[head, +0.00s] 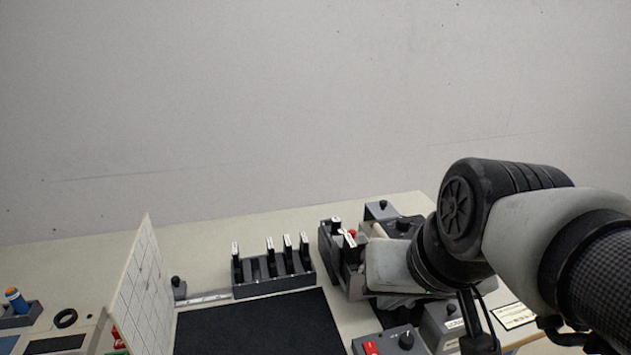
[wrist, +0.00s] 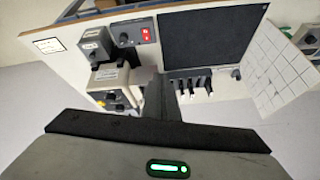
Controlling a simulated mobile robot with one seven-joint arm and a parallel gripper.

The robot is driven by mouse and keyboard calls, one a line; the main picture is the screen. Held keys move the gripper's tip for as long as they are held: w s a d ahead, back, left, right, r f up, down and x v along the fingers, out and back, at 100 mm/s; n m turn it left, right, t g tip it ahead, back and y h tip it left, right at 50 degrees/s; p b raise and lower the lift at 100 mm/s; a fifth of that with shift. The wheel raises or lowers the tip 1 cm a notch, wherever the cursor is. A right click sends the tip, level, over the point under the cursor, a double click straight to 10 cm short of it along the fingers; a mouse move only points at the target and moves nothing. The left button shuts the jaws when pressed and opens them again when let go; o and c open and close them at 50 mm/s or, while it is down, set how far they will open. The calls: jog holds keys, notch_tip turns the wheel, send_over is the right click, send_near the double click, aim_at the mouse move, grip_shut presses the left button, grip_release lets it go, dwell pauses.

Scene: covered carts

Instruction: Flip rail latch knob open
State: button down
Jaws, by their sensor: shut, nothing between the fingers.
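A small black knob (head: 177,282) stands on a dark block at the left end of a pale metal rail (head: 207,297), beside the white gridded panel; I take it for the rail latch knob. In the wrist view the knob (wrist: 236,74) is small, and its exact position is hard to read. My gripper (wrist: 160,84) shows in the wrist view as a dark finger shape, shut and empty. It is left of the rail in that view and apart from the knob. In the head view my arm hides the gripper.
A dark rack (head: 275,284) with several white-topped black pieces stands behind the black mat (head: 262,325). The gridded panel (head: 143,290) stands upright, left of the knob. Grey devices (head: 386,212) crowd the right side near my arm. A red-switch box (head: 388,343) is at front.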

jog(key=w+a+f+m+t+y, duration=0.2)
jog(key=w+m+y, duration=0.1)
jog(key=w+m, duration=0.5)
jog(key=w+d+f+m+t+h, duration=0.1)
jog(key=w+d+f+m+h, duration=0.1)
jog(key=w+d+m, duration=0.3)
jog(key=w+m+b, duration=0.1)
jog(key=w, duration=0.2)
jog(key=shift+w+d+m, duration=0.15)
jog(key=shift+d+m, duration=0.15)
jog(key=shift+m, duration=0.1)
jog(key=shift+f, duration=0.2)
jog(key=b, duration=0.4)
send_near(359, 236)
notch_tip(359, 236, down, 3)
jog(key=a, duration=0.3)
jog(key=shift+w+d+r, duration=0.15)
jog(key=shift+w+r, duration=0.05)
jog(key=shift+w, duration=0.5)
